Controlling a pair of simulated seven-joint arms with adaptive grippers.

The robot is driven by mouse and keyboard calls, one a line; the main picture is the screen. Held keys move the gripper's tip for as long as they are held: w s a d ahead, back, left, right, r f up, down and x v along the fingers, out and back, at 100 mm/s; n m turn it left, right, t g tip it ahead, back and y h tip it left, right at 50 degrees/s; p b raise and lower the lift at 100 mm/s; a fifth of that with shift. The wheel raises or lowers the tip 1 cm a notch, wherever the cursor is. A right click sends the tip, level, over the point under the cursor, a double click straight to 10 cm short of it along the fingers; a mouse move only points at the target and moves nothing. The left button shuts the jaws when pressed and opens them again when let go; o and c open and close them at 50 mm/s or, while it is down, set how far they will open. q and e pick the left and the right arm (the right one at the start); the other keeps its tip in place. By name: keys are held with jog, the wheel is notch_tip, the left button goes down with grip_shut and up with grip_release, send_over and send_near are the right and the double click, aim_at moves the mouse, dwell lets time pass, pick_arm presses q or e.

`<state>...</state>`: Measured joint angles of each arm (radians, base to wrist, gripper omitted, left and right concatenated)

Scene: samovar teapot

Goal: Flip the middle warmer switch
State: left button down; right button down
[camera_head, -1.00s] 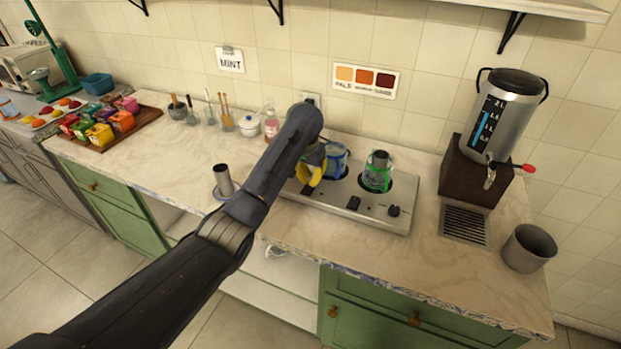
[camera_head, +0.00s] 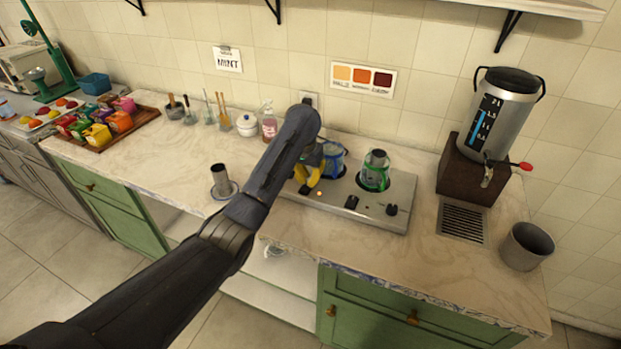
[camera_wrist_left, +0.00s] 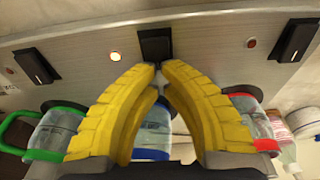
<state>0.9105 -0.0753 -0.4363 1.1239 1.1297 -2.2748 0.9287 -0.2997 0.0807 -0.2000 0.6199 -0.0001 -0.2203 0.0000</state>
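The silver warmer panel (camera_head: 330,200) lies on the counter, partly hidden by my left arm; two black switches show on it, one (camera_head: 352,202) and one further right (camera_head: 391,209). In the left wrist view three black switches show: a middle one (camera_wrist_left: 155,42), a left one (camera_wrist_left: 37,65) and a right one (camera_wrist_left: 293,40). An orange light (camera_wrist_left: 115,56) glows beside the middle one; a red light (camera_wrist_left: 252,42) further right is dark. My left gripper (camera_wrist_left: 159,72) has its yellow fingertips together with nothing clearly between them, right at the middle switch's edge; contact is unclear. My right gripper is out of view.
A green-trimmed glass pot (camera_head: 375,172) and a blue-trimmed one (camera_head: 334,160) stand on the warmer behind the switches. A samovar (camera_head: 497,115) and a grey cup (camera_head: 527,247) stand to the right. A metal cylinder (camera_head: 221,182) stands left of my arm.

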pick_arm(q)
jog(key=shift+r, duration=0.75)
